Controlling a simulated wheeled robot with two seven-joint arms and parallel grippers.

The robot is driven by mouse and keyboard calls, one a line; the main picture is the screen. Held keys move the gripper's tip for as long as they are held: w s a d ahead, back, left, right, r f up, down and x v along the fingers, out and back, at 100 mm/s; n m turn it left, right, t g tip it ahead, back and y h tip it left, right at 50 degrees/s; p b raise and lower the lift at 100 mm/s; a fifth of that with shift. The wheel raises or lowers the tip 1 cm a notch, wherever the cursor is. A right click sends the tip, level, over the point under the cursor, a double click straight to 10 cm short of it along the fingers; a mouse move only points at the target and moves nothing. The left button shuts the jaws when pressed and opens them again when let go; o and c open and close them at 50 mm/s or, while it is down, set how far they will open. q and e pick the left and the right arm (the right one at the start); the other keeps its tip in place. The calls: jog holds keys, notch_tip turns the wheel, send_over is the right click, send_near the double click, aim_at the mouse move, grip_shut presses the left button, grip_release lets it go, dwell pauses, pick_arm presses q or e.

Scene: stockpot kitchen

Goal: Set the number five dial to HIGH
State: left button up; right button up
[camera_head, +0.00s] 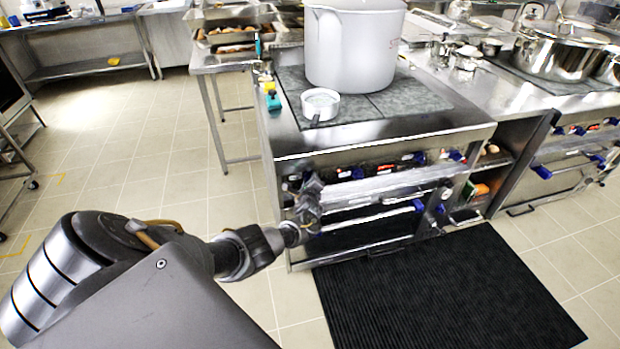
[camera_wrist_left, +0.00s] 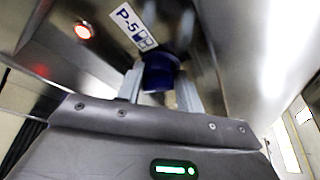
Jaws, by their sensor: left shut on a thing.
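The number five dial (camera_wrist_left: 160,72) is a dark blue knob below a white label reading P-5 (camera_wrist_left: 134,26) in the left wrist view. My left gripper (camera_wrist_left: 159,88) is shut on this dial, with a pale finger on each side of it. In the head view my left gripper (camera_head: 308,190) reaches the left end of the stove's front panel, and the dial there is hidden behind it. Which setting the dial points to cannot be read. My right gripper is not in view.
A lit red lamp (camera_wrist_left: 84,31) sits beside the label. More blue knobs (camera_head: 455,155) run along the panel. A large white pot (camera_head: 352,50) and a small white dish (camera_head: 320,104) stand on the stove top. A black mat (camera_head: 450,295) lies on the floor in front.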

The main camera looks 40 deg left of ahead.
pick_arm(q)
jog(key=shift+w+a+r+m+g+y+p, duration=0.1)
jog(key=shift+r+m+g+y+p, duration=0.1)
jog(key=shift+m+g+p, duration=0.25)
jog(key=shift+w+a+r+m+g+y+p, duration=0.15)
jog(key=shift+m+g, duration=0.2)
jog(key=shift+m, duration=0.3)
jog(key=shift+d+m+g+y, duration=0.25)
jog(key=shift+m+g, duration=0.35)
jog(key=shift+m, duration=0.4)
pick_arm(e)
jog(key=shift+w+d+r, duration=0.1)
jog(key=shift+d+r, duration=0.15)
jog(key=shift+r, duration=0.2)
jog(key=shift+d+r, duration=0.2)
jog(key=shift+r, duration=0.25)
pick_arm(q)
jog(key=shift+s+f, duration=0.1)
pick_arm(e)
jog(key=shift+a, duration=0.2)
pick_arm(q)
jog(key=o, duration=1)
jog(key=shift+f, duration=0.15)
jog(key=shift+d, duration=0.1)
